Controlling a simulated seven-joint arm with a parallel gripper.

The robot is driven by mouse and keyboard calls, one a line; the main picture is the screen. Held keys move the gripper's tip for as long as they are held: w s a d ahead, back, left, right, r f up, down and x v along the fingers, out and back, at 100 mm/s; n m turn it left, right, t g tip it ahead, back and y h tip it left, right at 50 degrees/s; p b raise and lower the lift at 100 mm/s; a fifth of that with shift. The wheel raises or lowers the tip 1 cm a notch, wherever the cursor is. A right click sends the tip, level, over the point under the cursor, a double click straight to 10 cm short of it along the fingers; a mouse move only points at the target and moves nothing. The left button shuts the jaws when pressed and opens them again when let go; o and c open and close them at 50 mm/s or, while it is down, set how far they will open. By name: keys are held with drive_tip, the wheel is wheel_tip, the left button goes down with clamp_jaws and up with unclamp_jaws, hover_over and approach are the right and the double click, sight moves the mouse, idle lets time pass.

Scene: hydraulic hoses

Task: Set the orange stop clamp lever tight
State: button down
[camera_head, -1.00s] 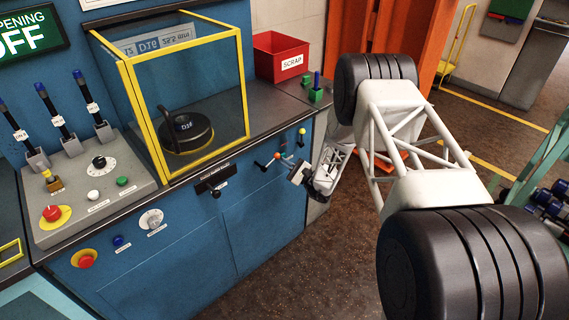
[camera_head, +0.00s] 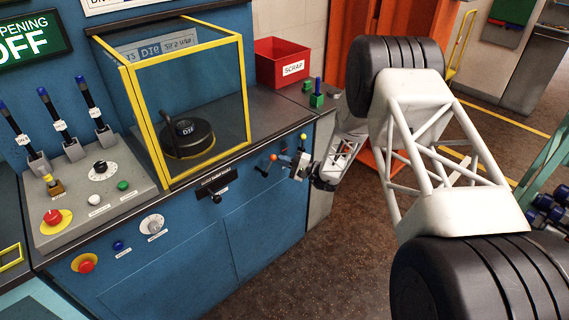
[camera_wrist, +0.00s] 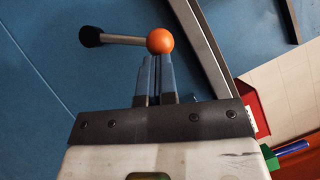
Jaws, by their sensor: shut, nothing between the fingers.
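The stop clamp lever (camera_head: 265,162) is on the upper front of the blue cabinet, with an orange ball (camera_head: 272,157) at one end and a black knob (camera_head: 257,169) at the other. In the wrist view its grey rod (camera_wrist: 122,39) runs left from the orange ball (camera_wrist: 160,41) to the black knob (camera_wrist: 91,37). My gripper (camera_head: 291,162) is just right of the lever in the head view. In the wrist view my gripper (camera_wrist: 155,62) is shut and empty, with its fingertips just below the orange ball. I cannot tell whether they touch it.
A yellow-knobbed lever (camera_head: 303,137) stands close to my gripper. A black handle (camera_head: 214,190) projects from the cabinet (camera_head: 240,240) to the left. A red scrap bin (camera_head: 282,63) and a small green block with a blue peg (camera_head: 317,97) sit above on the worktop. The floor before the cabinet is clear.

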drive_tip(key=shift+s+a+r+n+g+h, duration=0.2)
drive_tip(key=shift+s+a+r+n+h, duration=0.35)
drive_tip(key=shift+n, duration=0.5)
drive_tip(key=shift+s+a+r+n+g+h, duration=0.2)
drive_tip(key=shift+s+a+r+n+h, duration=0.35)
drive_tip(key=shift+n, duration=0.55)
drive_tip(key=shift+s+a+r+n+g+h, duration=0.2)
drive_tip(key=shift+s+a+r+n+h, duration=0.15)
drive_tip(key=shift+r+n+h, duration=0.45)
drive_tip(key=shift+f+n, duration=0.2)
drive_tip(key=shift+n, duration=0.05)
approach(275, 158)
drive_tip(key=d, duration=0.1)
drive_tip(key=d+r, duration=0.1)
drive_tip(key=d, duration=0.1)
drive_tip(key=shift+w+d+r, duration=0.2)
drive_tip(key=shift+w+r, duration=0.15)
drive_tip(key=shift+r, duration=0.05)
